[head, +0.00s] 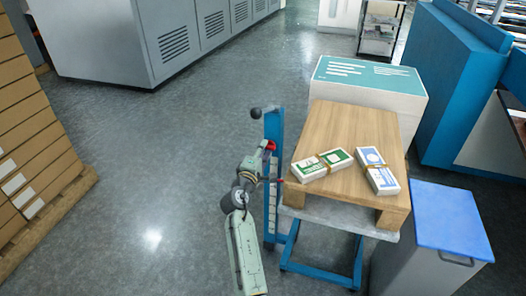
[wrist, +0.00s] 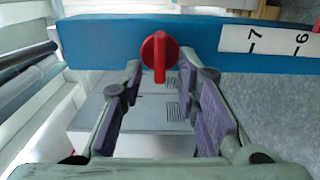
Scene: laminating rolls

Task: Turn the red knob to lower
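The red knob (wrist: 159,52) is on the blue upright post in the wrist view, its grip pointing down the picture. It also shows small in the head view (head: 270,145), at the upper part of the post. My gripper (wrist: 159,72) is open, with its purple-padded fingers on the left and right of the knob. The knob's lower end shows in the gap between the fingertips, with no clear contact. In the head view my gripper (head: 264,157) is at the post beside the knob; its fingers are too small to make out.
The blue post (head: 272,220) carries a white scale (wrist: 270,40) with 7 and 6 visible. A wooden board (head: 340,120) holds two banded stacks. A grey bin with a blue lid (head: 450,215) stands at right. Open floor lies left of my arm.

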